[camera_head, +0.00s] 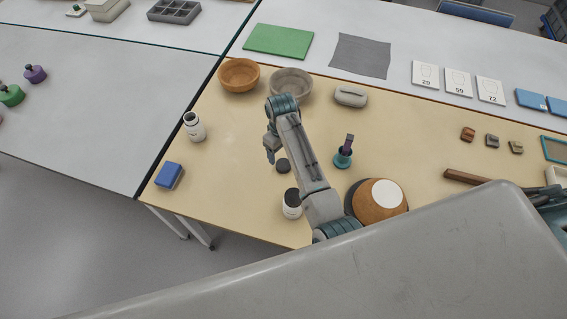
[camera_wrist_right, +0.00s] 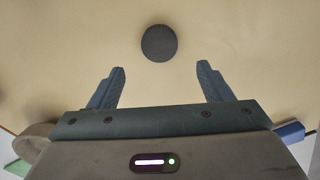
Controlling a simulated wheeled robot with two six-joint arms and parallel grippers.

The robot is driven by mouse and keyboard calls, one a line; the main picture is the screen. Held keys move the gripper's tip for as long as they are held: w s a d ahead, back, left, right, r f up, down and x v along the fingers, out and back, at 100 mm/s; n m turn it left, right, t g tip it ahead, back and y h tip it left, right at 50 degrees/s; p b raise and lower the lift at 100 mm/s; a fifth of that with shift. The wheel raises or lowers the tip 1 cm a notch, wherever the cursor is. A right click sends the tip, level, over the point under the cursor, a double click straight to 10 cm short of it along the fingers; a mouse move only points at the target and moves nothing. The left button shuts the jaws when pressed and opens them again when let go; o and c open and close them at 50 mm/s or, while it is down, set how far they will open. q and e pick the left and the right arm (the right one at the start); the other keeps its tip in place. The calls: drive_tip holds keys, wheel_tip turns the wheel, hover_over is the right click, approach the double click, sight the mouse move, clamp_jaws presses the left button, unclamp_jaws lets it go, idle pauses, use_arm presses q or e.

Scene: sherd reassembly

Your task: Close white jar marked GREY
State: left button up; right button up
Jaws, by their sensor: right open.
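A white jar (camera_head: 195,128) stands upright at the left of the beige table, with a dark opening on top and a label too small to read. A second white jar (camera_head: 292,206) stands near the front edge with a dark top. A dark round lid (camera_head: 283,166) lies flat on the table between them; it also shows in the right wrist view (camera_wrist_right: 159,43). My right gripper (camera_head: 270,157) is beside the lid, to its left in the head view. In the wrist view its fingers (camera_wrist_right: 161,75) are apart and empty, with the lid beyond the tips. My left gripper is not in view.
A blue block (camera_head: 169,175) lies near the left jar. Two bowls (camera_head: 239,75) (camera_head: 291,84) and a grey lidded dish (camera_head: 350,96) stand behind. A teal holder (camera_head: 343,158) and a brown pot (camera_head: 380,199) stand right of my arm. Table between left jar and lid is clear.

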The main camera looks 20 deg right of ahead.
sight(283, 164)
drive_tip(key=shift+f, duration=1)
drive_tip(key=shift+s+f+p, duration=0.15)
drive_tip(key=shift+f+p, duration=0.45)
drive_tip(key=shift+p, duration=0.05)
wheel_tip(283, 164, down, 3)
drive_tip(key=shift+d+f+p, duration=0.15)
drive_tip(key=shift+p, duration=0.3)
drive_tip(key=shift+f, duration=0.4)
drive_tip(key=c, duration=1)
